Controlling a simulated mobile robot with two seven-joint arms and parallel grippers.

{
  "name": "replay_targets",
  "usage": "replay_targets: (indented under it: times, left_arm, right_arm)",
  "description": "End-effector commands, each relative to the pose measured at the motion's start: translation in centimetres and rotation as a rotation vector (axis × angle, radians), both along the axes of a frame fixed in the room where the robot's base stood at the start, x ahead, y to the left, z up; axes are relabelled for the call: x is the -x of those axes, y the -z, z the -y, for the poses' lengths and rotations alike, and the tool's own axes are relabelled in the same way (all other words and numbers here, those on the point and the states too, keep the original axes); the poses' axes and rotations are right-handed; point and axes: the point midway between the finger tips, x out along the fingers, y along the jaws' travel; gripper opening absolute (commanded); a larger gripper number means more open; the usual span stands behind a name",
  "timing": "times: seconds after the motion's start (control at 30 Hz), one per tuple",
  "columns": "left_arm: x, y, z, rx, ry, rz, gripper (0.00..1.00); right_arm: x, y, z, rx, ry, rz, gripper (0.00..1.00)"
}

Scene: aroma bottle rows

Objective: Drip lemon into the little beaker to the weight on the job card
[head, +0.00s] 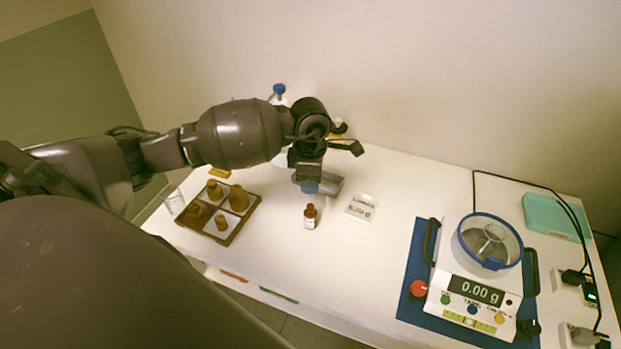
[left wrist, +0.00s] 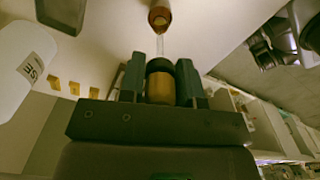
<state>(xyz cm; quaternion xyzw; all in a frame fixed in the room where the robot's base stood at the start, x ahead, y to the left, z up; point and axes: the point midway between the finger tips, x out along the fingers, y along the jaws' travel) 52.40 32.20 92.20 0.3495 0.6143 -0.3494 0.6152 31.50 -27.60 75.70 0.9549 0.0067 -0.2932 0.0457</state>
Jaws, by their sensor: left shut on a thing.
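My left gripper (head: 311,187) is over the left-middle of the table, pointing down. In the left wrist view it (left wrist: 162,82) is shut on a dropper (left wrist: 161,88) with a dark collar and an amber bulb. The dropper's clear glass tube points to a small amber bottle (left wrist: 159,16). In the head view the bottle (head: 310,217) stands upright below the gripper, its label too small to read. I cannot tell whether the tube tip is inside its neck. The little beaker (head: 491,239) stands inside the balance's round clear shield (head: 516,246). The balance display (head: 475,291) reads 0.00 g. My right gripper is out of view.
A brown tray (head: 225,238) with several amber pieces is at left, beside a clear glass (head: 172,199). A white card-like item (head: 361,207) lies right of the bottle, its print unreadable. A teal box (head: 553,217) and black cables are at right.

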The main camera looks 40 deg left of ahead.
Motion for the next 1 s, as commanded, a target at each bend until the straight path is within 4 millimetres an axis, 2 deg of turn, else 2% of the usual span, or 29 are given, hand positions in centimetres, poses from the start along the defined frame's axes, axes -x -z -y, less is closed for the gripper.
replay_targets:
  times: [1.0]
  left_arm:
    - [0.0,3.4,0.0,0.000,0.000,-0.001,0.10]
  right_arm:
    - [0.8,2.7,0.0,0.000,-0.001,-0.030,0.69]
